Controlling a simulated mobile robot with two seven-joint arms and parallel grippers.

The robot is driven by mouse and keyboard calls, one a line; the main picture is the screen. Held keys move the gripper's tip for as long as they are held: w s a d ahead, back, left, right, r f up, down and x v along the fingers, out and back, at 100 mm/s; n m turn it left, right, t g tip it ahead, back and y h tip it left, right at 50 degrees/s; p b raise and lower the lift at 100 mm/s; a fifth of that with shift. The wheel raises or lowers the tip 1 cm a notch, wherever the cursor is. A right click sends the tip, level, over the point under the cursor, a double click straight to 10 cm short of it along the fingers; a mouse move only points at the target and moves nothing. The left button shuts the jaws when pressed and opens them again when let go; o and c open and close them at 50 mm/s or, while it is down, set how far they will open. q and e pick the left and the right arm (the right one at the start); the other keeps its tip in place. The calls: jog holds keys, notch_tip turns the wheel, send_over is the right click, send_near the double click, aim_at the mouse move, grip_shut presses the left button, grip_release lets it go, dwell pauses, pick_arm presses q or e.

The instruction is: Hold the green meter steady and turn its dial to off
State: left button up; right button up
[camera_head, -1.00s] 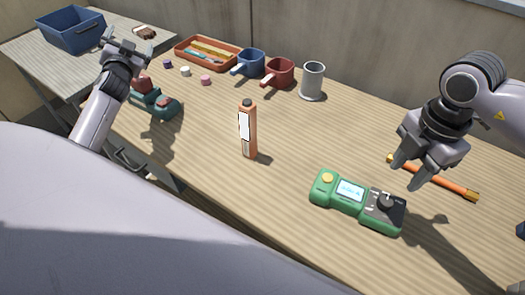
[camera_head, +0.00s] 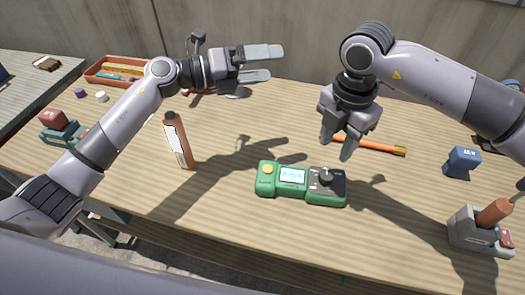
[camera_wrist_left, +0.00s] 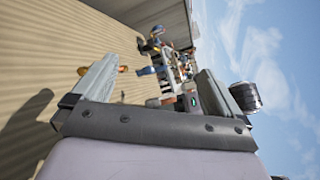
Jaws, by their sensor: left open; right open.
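The green meter (camera_head: 300,185) lies flat on the wooden table in the head view, with a lit screen, a yellow button on its left and a black dial (camera_head: 327,178) on its dark right end. My right gripper (camera_head: 338,148) is open and empty, pointing down just behind and above the dial end, apart from it. My left gripper (camera_head: 262,64) is open and empty, raised over the back of the table, behind and left of the meter. Its two fingers (camera_wrist_left: 160,85) also show in the left wrist view, spread apart with nothing between them.
An orange canister (camera_head: 178,142) stands left of the meter. An orange-handled tool (camera_head: 375,146) lies behind it. A grey device with an orange handle (camera_head: 480,230) and a blue block (camera_head: 461,161) are at the right. An orange tray (camera_head: 115,72) sits at the back left.

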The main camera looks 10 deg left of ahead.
pick_arm(q)
jog(key=s+d+f+m+g, duration=0.2)
jog(key=s+d+m+g, duration=0.1)
jog(key=d, duration=0.1)
jog(key=m+g+y, duration=0.5)
jog(key=m+y, duration=0.7)
jog(key=y, duration=0.2)
send_over(263, 172)
jog(key=f, duration=1.1)
jog(key=shift+w+f, duration=0.25)
jog(key=shift+f, duration=0.05)
jog(key=shift+s+a+f+m+y, duration=0.1)
jog(key=shift+s+f+m+y, duration=0.1)
jog(key=shift+f+m+y, duration=0.3)
jog(key=shift+f, duration=3.45)
